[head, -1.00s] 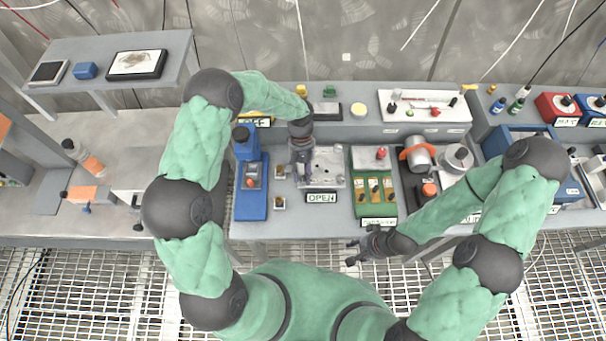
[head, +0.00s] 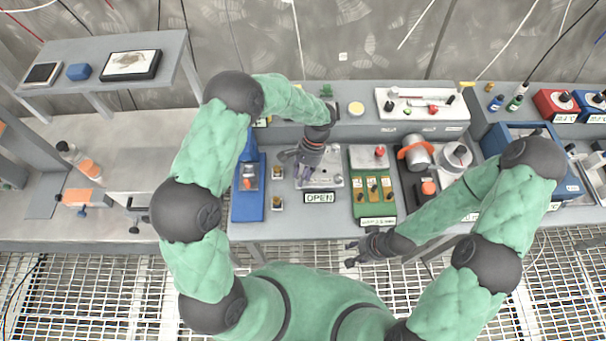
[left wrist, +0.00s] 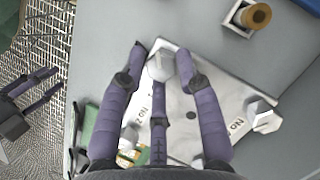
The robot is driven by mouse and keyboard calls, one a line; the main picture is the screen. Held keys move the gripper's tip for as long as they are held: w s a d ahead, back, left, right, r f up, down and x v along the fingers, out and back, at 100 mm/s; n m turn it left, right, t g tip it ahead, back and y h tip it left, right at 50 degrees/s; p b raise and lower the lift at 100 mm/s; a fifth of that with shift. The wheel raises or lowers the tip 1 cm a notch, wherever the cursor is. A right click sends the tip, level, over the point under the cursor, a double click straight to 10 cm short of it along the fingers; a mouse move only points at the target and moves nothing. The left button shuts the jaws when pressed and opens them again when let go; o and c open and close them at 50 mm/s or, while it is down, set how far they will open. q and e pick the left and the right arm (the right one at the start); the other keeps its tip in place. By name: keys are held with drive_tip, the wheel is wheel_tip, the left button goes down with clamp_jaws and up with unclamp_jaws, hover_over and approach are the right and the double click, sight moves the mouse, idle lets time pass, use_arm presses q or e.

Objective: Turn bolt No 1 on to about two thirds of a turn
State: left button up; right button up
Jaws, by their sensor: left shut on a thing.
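Another bolt (left wrist: 266,117) stands free at the plate's edge. My right gripper (head: 354,252) is empty, fingers spread, in front of the bench.
A blue device (head: 249,205) stands left of the plate, with two small brown-topped blocks (head: 277,202) between. A green box with switches (head: 373,205) is close on the right. A metal cup with an orange band (head: 417,155) stands further right.

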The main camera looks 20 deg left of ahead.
use_arm(q)
drive_tip(key=shift+s+a+f+m, duration=0.2)
drive_tip(key=shift+s+m, duration=0.1)
drive_tip(key=shift+s, duration=0.1)
drive_tip(key=o, duration=1.1)
drive_tip(key=shift+a, duration=0.1)
drive_tip(key=shift+a+r, duration=0.1)
drive_tip(key=shift+w, duration=0.15)
drive_tip(key=shift+w+d+r, duration=0.2)
drive_tip(key=shift+d+r, duration=0.05)
drive_tip(key=shift+r, duration=0.1)
drive_tip(key=v, duration=1.1)
